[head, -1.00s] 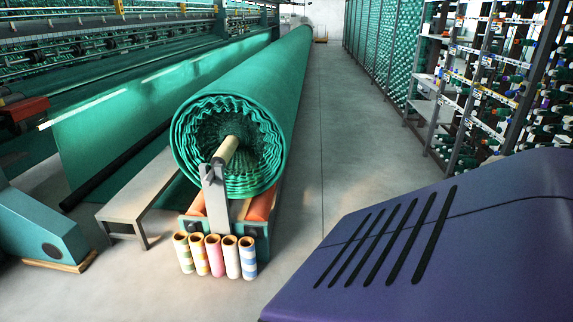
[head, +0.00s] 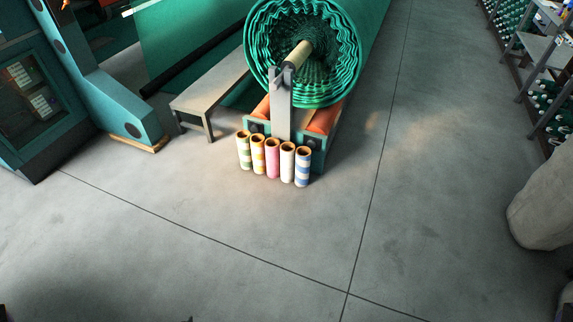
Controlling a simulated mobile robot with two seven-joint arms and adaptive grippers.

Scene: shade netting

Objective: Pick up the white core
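The white core (head: 287,163) is a plain white upright tube standing on the floor, second from the right in a short row of cores. To its right is a blue-and-white striped core (head: 303,168). To its left are a pink core (head: 272,158), an orange-and-cream core (head: 258,155) and a green-and-cream core (head: 243,151). The row stands just in front of the teal roller stand (head: 319,155). No gripper can be made out; only small dark bits show at the bottom edge.
A large green netting roll (head: 350,50) rests on the stand behind the cores. A grey bench (head: 212,90) and teal machine parts (head: 120,105) stand to the left. A pale sack-like object (head: 545,205) and shelving (head: 545,60) are at the right. The floor in front is clear.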

